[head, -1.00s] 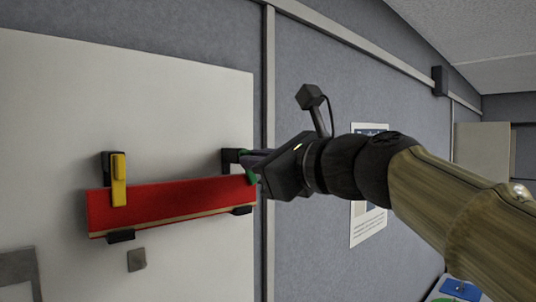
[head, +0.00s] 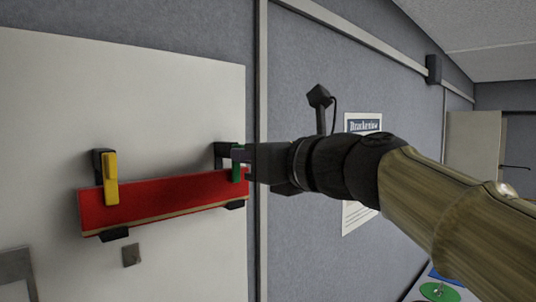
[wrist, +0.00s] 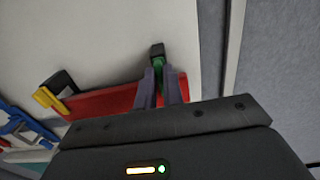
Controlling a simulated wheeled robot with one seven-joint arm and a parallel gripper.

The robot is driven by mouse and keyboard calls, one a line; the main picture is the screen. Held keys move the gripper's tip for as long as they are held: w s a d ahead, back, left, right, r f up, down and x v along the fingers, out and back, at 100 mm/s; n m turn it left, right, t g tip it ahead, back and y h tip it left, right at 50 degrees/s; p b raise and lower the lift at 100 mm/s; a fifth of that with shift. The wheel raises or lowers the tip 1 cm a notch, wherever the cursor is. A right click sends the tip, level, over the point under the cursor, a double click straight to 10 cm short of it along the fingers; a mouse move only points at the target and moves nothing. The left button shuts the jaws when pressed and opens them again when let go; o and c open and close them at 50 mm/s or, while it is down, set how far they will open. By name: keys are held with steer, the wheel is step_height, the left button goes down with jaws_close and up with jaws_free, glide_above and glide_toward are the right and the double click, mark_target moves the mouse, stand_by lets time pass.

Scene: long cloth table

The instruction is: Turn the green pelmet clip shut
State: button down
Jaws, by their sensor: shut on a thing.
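The green pelmet clip (head: 237,169) sits on a black bracket at the right end of the red pelmet board (head: 150,201). In the head view the clip hangs down over the board's face, partly hidden by my gripper (head: 246,156). In the wrist view the green clip (wrist: 158,82) shows between the two fingers of my gripper (wrist: 158,90), which are shut on it. A yellow clip (head: 111,180) hangs over the board's left end from its own black bracket; it also shows in the wrist view (wrist: 48,98).
The board is against a white panel (head: 120,90), with small black supports (head: 115,235) under it. A grey wall strip (head: 263,120) runs to its right. A poster (head: 362,124) hangs behind my arm. Blue frame-like things (wrist: 22,128) show at left in the wrist view.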

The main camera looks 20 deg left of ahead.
steer(key=c, duration=1.5)
jaws_free()
steer(key=shift+b+v, duration=4.45)
steer(key=shift+v, duration=4.25)
